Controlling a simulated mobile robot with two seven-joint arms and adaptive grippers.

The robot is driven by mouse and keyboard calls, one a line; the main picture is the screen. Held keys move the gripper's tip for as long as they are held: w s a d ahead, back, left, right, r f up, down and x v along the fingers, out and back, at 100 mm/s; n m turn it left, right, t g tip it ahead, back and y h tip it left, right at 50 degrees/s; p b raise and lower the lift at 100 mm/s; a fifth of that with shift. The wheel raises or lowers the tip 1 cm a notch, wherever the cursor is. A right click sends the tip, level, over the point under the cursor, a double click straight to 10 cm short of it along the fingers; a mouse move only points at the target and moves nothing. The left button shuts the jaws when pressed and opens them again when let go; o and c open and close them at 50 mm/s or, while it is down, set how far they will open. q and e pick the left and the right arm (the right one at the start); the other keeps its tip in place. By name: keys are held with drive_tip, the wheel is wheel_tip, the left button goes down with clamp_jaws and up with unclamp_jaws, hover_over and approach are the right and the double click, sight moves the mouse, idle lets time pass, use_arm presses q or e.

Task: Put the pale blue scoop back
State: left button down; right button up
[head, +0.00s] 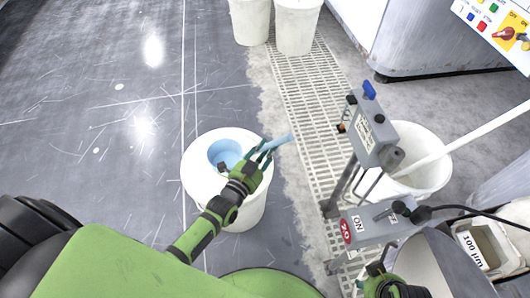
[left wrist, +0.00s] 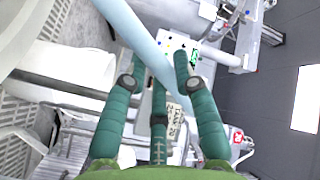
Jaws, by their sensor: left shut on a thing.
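The gripper is above the right rim of a white bucket (head: 243,212). A round pale blue hollow (head: 224,151) shows in the bucket's top; whether it joins the scoop cannot be told. My right gripper (head: 384,284) is at the bottom edge, partly cut off, its jaws unclear.
A grey machine post (head: 372,130) with a blue lever stands right of the bucket, with a grey control box (head: 372,226) below. Another white bucket (head: 425,165) is behind the post. Two white buckets (head: 297,25) stand at the back. Floor left of the near bucket is clear.

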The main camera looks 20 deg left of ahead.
use_arm(q)
drive_tip(key=shift+f, duration=0.1)
use_arm(e)
drive_tip(key=shift+r, duration=0.25)
use_arm(q)
drive_tip(key=c, duration=1)
unclamp_jaws()
use_arm(e)
drive_tip(key=shift+r, duration=0.1)
drive_tip(key=shift+r, duration=0.1)
